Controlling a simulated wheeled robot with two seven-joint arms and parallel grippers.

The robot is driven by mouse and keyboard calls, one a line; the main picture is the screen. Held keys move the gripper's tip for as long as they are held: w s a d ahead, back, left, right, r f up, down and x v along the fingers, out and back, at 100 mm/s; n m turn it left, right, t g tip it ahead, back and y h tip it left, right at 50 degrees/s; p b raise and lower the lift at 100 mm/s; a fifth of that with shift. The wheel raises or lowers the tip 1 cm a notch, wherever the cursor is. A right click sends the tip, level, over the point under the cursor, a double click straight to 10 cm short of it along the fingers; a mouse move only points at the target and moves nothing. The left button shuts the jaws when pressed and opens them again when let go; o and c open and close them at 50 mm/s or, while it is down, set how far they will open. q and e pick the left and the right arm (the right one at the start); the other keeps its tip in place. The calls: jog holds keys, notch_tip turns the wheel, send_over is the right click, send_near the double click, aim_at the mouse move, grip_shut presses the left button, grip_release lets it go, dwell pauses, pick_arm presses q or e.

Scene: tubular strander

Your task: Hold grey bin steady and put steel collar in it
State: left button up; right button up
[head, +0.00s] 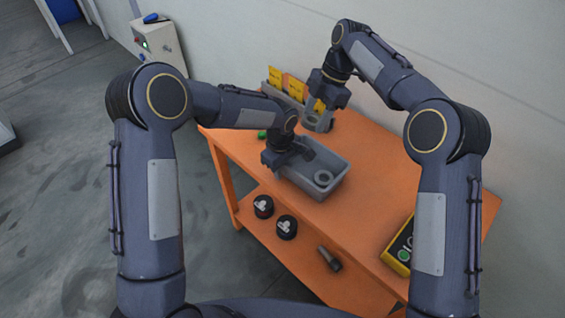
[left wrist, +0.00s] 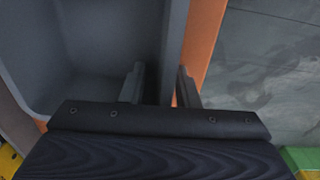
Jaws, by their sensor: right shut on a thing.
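The grey bin (head: 330,189) stands on the orange table, with a round grey ring-like part (head: 323,177) inside it. My left gripper (head: 285,160) is at the bin's left wall. In the left wrist view its two fingers (left wrist: 160,85) are apart, one inside the bin and one outside, with the bin wall (left wrist: 176,40) between them. A gap shows between the inner finger and the wall. My right gripper (head: 325,105) is above the table behind the bin, shut on a grey ring, seemingly the steel collar (head: 317,123); its fingertips are hard to see.
A grey rack with yellow and orange cards (head: 274,77) stands at the table's back, near the wall. A yellow control box (head: 398,250) is at the right front. Black round parts (head: 286,226) and a dark cylindrical tool (head: 329,258) lie on the lower shelf.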

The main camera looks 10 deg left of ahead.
aim_at(313, 147)
pick_arm(q)
grip_shut()
pick_arm(e)
jog(key=shift+f, duration=5.7)
pick_arm(q)
jog(key=shift+r, duration=0.1)
pick_arm(e)
jog(key=shift+f, duration=0.4)
jog(key=shift+d, duration=0.1)
